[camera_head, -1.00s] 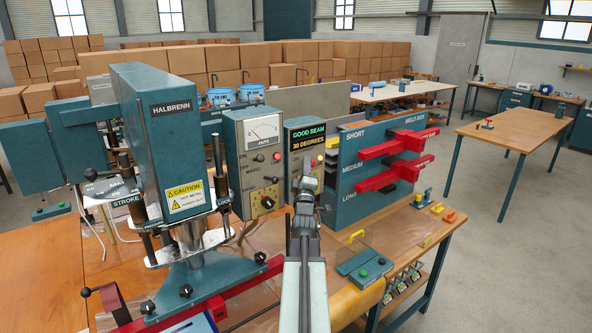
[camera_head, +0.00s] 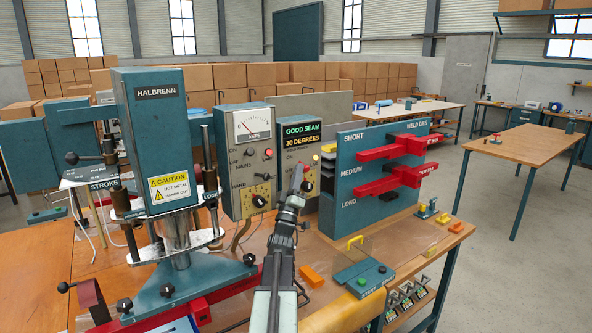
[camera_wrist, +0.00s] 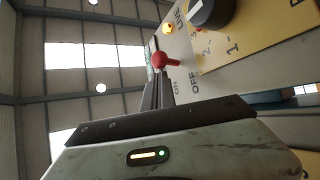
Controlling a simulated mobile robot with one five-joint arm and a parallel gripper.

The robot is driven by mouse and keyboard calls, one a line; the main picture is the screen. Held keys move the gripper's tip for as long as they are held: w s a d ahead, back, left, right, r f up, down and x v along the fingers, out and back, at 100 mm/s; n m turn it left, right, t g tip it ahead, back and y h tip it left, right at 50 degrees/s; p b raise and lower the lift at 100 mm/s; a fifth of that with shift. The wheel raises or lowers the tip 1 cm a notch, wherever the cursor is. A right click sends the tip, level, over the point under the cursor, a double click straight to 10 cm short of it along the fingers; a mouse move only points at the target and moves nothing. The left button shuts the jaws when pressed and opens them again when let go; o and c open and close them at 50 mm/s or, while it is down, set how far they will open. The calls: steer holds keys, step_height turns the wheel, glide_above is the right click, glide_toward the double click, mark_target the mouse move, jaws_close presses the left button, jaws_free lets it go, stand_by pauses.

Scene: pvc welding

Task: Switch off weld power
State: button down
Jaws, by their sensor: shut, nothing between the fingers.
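The welding machine's right control box, under a lit "GOOD SEAM 30 DEGREES" display (camera_head: 304,135), is partly hidden by my gripper (camera_head: 297,180). In the wrist view, a red ball-ended switch lever (camera_wrist: 160,60) sticks out from the panel near the word "OFF". A yellow lamp (camera_wrist: 168,28) marked "LIVE" is beside it, with a black rotary knob (camera_wrist: 210,12) further right. My gripper (camera_wrist: 157,88) is shut and empty, its tips just below the red ball in that picture. Whether they touch the lever I cannot tell.
The left box with an amps meter (camera_head: 252,125) stands beside the "HALBRENN" press (camera_head: 158,125). A teal rack with red weld dies (camera_head: 390,180) is close on the right. A two-button box (camera_head: 365,278) and an orange block (camera_head: 312,277) lie on the bench below.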

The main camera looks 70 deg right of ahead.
steer(key=w+b+v, duration=0.1)
steer(key=b+v, duration=0.4)
steer(key=v, duration=0.4)
steer(key=shift+w+b, duration=0.15)
steer(key=shift+b, duration=0.2)
steer(key=shift+w+d+f, duration=0.1)
